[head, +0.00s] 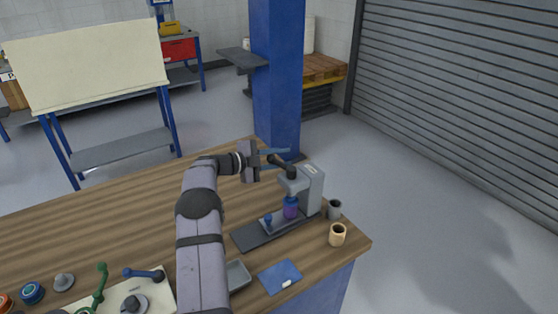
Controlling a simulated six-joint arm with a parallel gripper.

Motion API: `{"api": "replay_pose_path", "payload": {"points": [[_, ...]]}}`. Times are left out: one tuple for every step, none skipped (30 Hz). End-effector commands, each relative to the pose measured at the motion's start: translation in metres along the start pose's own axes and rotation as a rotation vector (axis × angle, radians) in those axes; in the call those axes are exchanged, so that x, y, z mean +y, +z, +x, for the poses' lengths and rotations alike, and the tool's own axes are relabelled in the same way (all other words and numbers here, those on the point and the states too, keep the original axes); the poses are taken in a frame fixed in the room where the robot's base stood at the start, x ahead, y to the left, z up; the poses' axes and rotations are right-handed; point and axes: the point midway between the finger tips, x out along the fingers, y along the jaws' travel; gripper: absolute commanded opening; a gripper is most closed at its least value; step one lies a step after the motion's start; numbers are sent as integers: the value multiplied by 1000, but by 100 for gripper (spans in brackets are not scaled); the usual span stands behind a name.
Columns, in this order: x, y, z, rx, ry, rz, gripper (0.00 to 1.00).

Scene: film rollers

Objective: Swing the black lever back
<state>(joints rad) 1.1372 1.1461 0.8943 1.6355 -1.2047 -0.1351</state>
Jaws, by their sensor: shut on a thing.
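The black lever (283,166) is on top of a small grey press-like machine (313,186), slanting up and to the left from its head. My gripper (272,156) reaches in from the left at the lever's upper end and is shut on it. The exact contact between the fingers and the lever is too small to see clearly. A purple-blue cylinder (291,207) stands under the machine's head. A small blue knob (268,219) sits on the machine's dark base (250,236).
A blue mat (280,277) and grey tray (238,275) lie in front. A blue pillar (276,80) rises behind. Levers and knobs occupy the front left.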

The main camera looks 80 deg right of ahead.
Motion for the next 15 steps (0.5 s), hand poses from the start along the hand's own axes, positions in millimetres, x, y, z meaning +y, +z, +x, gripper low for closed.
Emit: {"api": "replay_pose_path", "payload": {"points": [[1,0,2,12,5,0,0],[2,0,3,18,10,2,0],[1,0,4,26,14,3,0],[1,0,4,31,17,5,0],[1,0,5,36,20,6,0],[1,-1,5,42,25,7,0],[1,-1,6,47,27,10,0],[1,-1,6,51,30,9,0],[1,-1,7,56,33,10,0],[0,-2,7,59,34,12,0],[0,-2,7,62,36,12,0],[0,-2,8,66,39,13,0],[0,-2,8,68,41,13,0],[0,-2,8,71,42,14,0],[0,-2,8,73,44,15,0]]}}
